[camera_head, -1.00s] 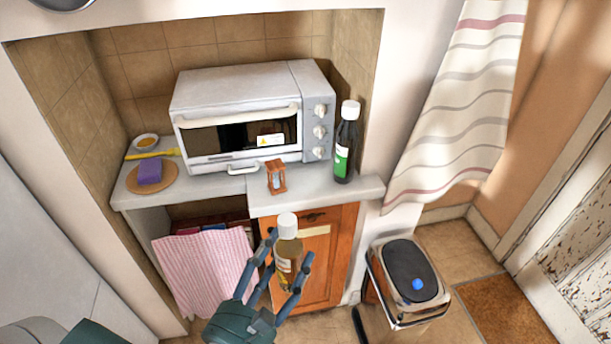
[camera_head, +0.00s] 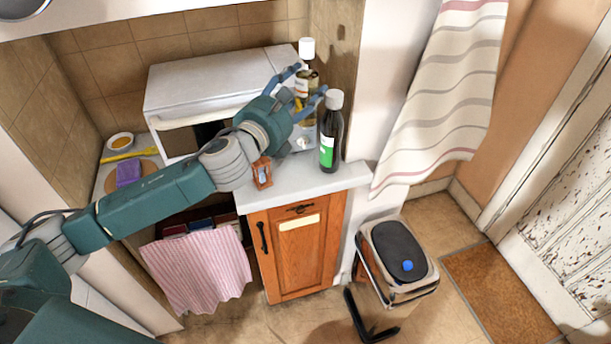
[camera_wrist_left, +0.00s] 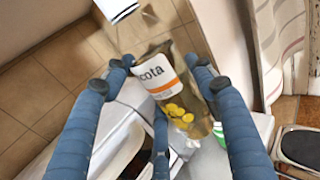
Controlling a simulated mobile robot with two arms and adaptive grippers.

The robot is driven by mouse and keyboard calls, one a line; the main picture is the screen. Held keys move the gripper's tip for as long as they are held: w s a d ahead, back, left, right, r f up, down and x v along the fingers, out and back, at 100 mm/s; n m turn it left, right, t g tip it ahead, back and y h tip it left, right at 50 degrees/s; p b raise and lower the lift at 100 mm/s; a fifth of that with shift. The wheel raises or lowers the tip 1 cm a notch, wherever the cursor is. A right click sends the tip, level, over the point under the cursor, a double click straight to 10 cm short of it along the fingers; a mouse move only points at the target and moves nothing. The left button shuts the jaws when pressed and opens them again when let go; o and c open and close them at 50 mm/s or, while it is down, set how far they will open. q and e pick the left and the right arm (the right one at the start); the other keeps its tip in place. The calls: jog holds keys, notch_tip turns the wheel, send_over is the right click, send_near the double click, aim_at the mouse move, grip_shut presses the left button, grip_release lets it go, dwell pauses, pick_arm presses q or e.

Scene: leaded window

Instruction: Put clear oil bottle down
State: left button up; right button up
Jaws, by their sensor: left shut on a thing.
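The clear oil bottle (camera_head: 302,86) has a white cap, yellowish contents and a white and orange label. My left gripper (camera_head: 309,80) is shut around it, beside the right end of the toaster oven and behind a dark bottle. In the left wrist view the bottle (camera_wrist_left: 172,85) sits between the fingers, its label reading "cota". Its base is hidden in the head view by my gripper and the dark bottle, so I cannot tell whether it touches the worktop (camera_head: 305,184). My right gripper is not in view.
The dark bottle (camera_head: 330,138) with a green label stands at the worktop's right end, close to my fingers. The white toaster oven (camera_head: 205,82) fills the niche. A small brown-framed object (camera_head: 262,174) stands near the front edge. A bin (camera_head: 398,262) stands on the floor.

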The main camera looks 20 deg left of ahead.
pick_arm(q)
jog(key=shift+w+f, duration=0.15)
jog(key=shift+f+b, duration=1.85)
jog(key=shift+f, duration=7.65)
jog(key=shift+f, duration=0.15)
jog(key=o, duration=1.3)
jog(key=shift+o, duration=0.2)
